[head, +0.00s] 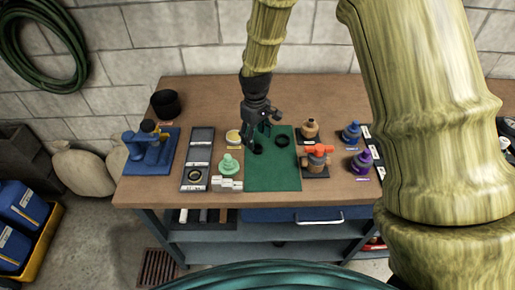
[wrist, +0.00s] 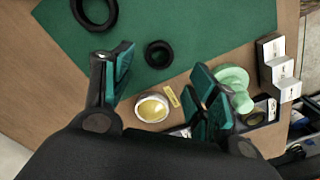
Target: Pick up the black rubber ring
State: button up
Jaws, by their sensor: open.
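Two black rings lie flat on a green mat (head: 272,178) on the workbench. The larger black ring (head: 282,140) is at the mat's right; it shows at the top left of the wrist view (wrist: 95,10). The smaller, thicker black ring (head: 258,149) is close to the fingertips, and also shows in the wrist view (wrist: 158,54). I cannot tell from the pictures which is rubber. My gripper (head: 258,138) is open and empty, above the mat's left rear part. In the wrist view my gripper (wrist: 162,72) has its teal-padded fingers spread, with the smaller ring showing between and just beyond their tips.
A shallow dish with yellow contents (wrist: 152,107), a pale green stepped piece (head: 229,165) and white stepped blocks (head: 228,184) stand left of the mat. An orange-topped valve (head: 317,158) and a tan fitting (head: 310,129) stand right. A dark tray (head: 200,150) lies farther left.

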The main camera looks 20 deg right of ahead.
aim_at(258, 145)
jog(key=f, duration=0.1)
jog(key=f+p, duration=0.1)
jog(key=f, duration=0.1)
jog(key=shift+s+d+f, duration=0.15)
jog(key=shift+s+d, duration=0.05)
jog(key=shift+d, duration=0.05)
jog(key=shift+f+p, duration=0.45)
jog(key=shift+f, duration=0.25)
jog(key=c, duration=0.8)
